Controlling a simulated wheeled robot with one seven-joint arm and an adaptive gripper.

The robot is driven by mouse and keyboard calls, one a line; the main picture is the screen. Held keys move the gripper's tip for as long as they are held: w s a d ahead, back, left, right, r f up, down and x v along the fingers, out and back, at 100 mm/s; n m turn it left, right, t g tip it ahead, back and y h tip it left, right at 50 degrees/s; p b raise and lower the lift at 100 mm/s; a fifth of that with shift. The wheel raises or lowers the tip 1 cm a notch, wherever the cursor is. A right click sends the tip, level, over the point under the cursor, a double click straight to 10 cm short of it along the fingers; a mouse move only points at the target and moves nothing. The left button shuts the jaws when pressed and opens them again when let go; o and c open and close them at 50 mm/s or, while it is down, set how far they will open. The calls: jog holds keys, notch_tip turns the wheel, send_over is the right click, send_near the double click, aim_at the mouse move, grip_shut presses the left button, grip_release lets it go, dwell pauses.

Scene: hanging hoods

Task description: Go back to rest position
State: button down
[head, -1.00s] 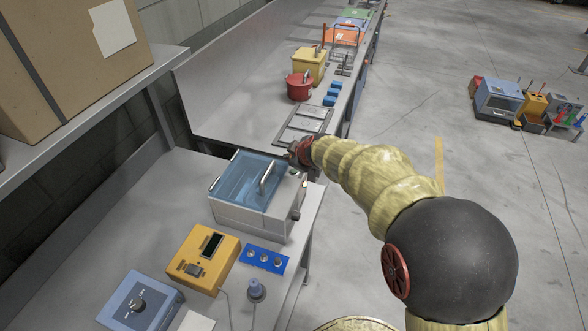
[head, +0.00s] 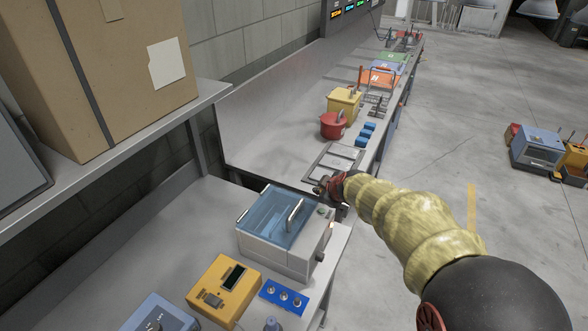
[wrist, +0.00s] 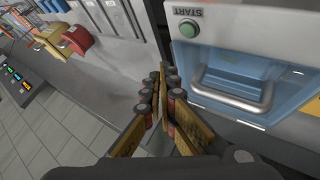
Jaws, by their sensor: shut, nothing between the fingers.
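My gripper (head: 322,186) is shut and empty. In the head view it is at the end of my yellowish sleeved arm, at the right rear side of a white box with a clear blue lid (head: 277,216). In the wrist view my gripper (wrist: 167,82) points at the gap between that box and the long bench. The blue lid (wrist: 245,80) with its grey handle is at the right of the wrist view and looks closed. A green START button (wrist: 189,28) shows beside it. The fingers appear apart from the box.
A yellow device (head: 224,291) and a blue panel with knobs (head: 284,297) sit on the near bench. A red pot (head: 333,125) and a yellow bin (head: 344,104) stand on the far bench. A cardboard box (head: 105,75) is on the left shelf. Open floor lies at the right.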

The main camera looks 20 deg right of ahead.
jog(key=shift+s+a+f+m, duration=0.1)
jog(key=shift+a+f+m, duration=0.1)
jog(key=shift+m, duration=0.4)
jog(key=s+a+f+m, duration=0.1)
jog(key=s+f+m+g, duration=0.1)
jog(key=s, duration=0.1)
jog(key=s+a+f+m+g+y, duration=0.1)
jog(key=s, duration=0.1)
jog(key=shift+s+a+f, duration=0.15)
jog(key=shift+a+f, duration=0.1)
jog(key=shift+a, duration=0.05)
jog(key=s, duration=0.1)
jog(key=s+a+r+m+g, duration=0.1)
jog(key=s, duration=0.1)
jog(key=s+a+m, duration=0.1)
jog(key=s, duration=0.1)
jog(key=shift+s+a+r+g+y, duration=0.2)
jog(key=shift+s+g+y, duration=0.1)
jog(key=shift+y, duration=0.1)
jog(key=s+a+r+m, duration=0.1)
jog(key=s+a+r, duration=0.2)
jog(key=s+r, duration=0.3)
jog(key=s+a+r+m+h+b, duration=0.1)
jog(key=s+a+r, duration=0.2)
jog(key=s+r, duration=0.4)
jog(key=shift+s+a+r, duration=0.25)
jog(key=shift+s, duration=4.15)
